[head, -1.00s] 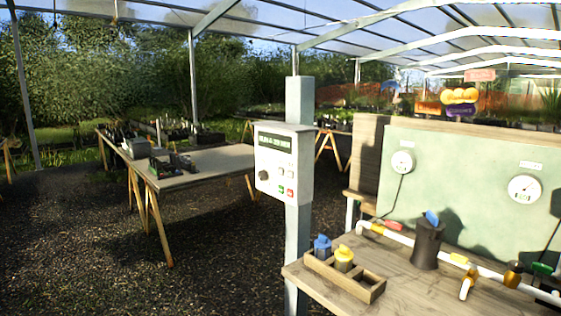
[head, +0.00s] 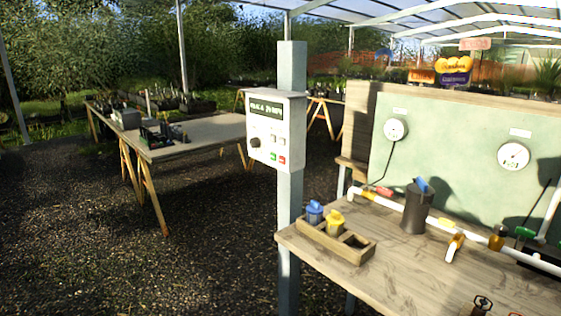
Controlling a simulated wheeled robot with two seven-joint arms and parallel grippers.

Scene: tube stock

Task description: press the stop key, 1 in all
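A white control box (head: 276,130) is mounted on a grey-green post (head: 290,215) near the middle of the head view. It has a lit display (head: 266,108) at the top, a dark round knob (head: 255,143) at its left, and a few small pale keys. Low on its face are a green key (head: 273,156) and, to its right, a red key (head: 282,160). Their lettering is too small to read. Nothing touches the box. Neither of my grippers is in view.
A wooden bench (head: 400,270) stands right of the post, with a wooden tray (head: 362,255) holding blue and yellow pieces, a dark canister (head: 416,210) and white piping (head: 467,236). Another table (head: 200,138) is behind at left. The gravel at front left is clear.

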